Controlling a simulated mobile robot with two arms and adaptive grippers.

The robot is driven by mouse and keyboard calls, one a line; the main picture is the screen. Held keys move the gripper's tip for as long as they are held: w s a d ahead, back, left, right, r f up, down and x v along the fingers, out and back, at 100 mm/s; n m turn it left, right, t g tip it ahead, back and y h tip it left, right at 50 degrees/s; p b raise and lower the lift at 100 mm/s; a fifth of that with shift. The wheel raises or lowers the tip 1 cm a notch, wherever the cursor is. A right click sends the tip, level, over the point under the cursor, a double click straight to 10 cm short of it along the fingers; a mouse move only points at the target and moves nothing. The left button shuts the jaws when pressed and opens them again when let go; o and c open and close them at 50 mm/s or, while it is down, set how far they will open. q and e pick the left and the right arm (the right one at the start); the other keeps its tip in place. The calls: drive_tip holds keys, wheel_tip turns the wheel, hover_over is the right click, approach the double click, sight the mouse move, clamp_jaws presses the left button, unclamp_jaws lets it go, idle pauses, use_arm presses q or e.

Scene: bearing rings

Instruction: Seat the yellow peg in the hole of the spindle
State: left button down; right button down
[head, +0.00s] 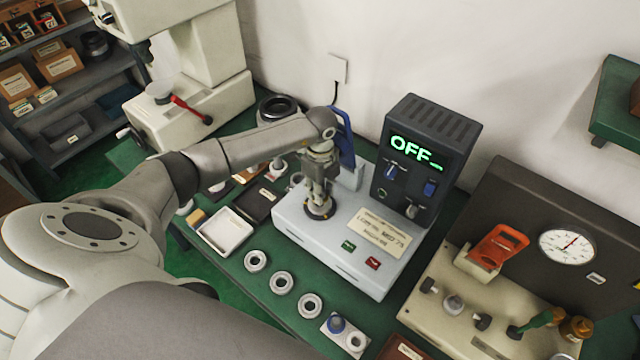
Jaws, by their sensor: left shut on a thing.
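My left gripper (318,190) points straight down over the light grey tester box on the bench. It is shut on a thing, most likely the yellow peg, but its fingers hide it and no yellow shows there. Directly under the fingertips is a dark round spindle seat (319,211) on the top of the tester (335,248). The hole of the spindle is hidden by the gripper, so I cannot tell whether the peg is in it or above it. My right gripper is not in view.
Several bearing rings (281,282) lie along the bench's front. A white tray (225,232) is left of the tester. A dark display unit (424,150) reading OFF stands behind it. A gauge panel (568,245) is at right, a cream press (185,100) at back left.

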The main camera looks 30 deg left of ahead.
use_arm(q)
drive_tip(key=shift+f+b, duration=0.75)
drive_tip(key=shift+f, duration=0.3)
drive_tip(key=c, duration=1.1)
unclamp_jaws()
